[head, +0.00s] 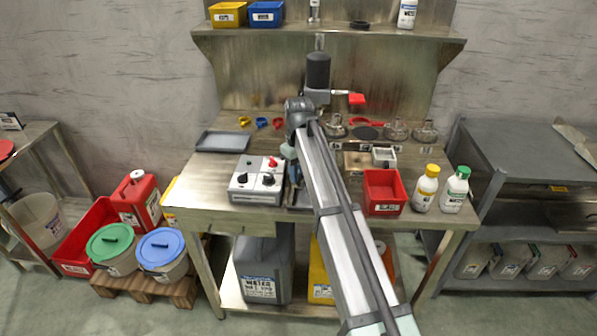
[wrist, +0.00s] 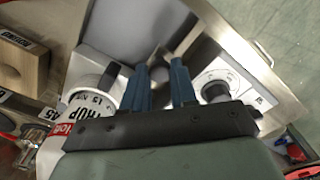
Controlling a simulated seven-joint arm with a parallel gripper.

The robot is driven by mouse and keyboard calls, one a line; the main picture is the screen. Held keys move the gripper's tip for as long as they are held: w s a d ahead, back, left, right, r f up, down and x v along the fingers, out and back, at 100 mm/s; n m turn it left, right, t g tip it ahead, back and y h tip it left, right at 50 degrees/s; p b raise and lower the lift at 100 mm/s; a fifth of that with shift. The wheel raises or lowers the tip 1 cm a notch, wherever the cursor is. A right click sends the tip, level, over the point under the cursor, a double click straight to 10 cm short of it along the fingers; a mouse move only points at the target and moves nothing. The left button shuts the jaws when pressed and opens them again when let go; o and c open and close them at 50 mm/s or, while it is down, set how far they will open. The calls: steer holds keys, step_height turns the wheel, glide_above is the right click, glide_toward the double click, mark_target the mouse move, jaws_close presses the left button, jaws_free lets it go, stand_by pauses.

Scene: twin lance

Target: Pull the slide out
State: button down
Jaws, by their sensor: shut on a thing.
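My gripper (wrist: 160,70) shows two blue fingers in the wrist view. They are close together on a small grey part between their tips, which looks like the grip of the slide; the slide's outline is not clear. Bare metal with a raised edge (wrist: 250,55) lies beyond the fingers. In the head view my arm hides most of this spot, just right of the white control box (head: 257,180) near the bench's front edge.
A red bin (head: 383,191) and two white bottles stand on the bench to the right of my arm. A wooden block (wrist: 20,65) shows in the wrist view. A grey tray (head: 223,141) lies at the left. Open floor lies before the bench.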

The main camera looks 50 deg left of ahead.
steer(key=s+d, duration=0.8)
steer(key=shift+s+d, duration=0.15)
steer(key=shift+d, duration=0.05)
steer(key=c, duration=1.2)
jaws_free()
steer(key=shift+s, duration=0.1)
steer(key=o, duration=0.3)
step_height(320, 180, up, 14)
steer(key=shift+f, duration=0.1)
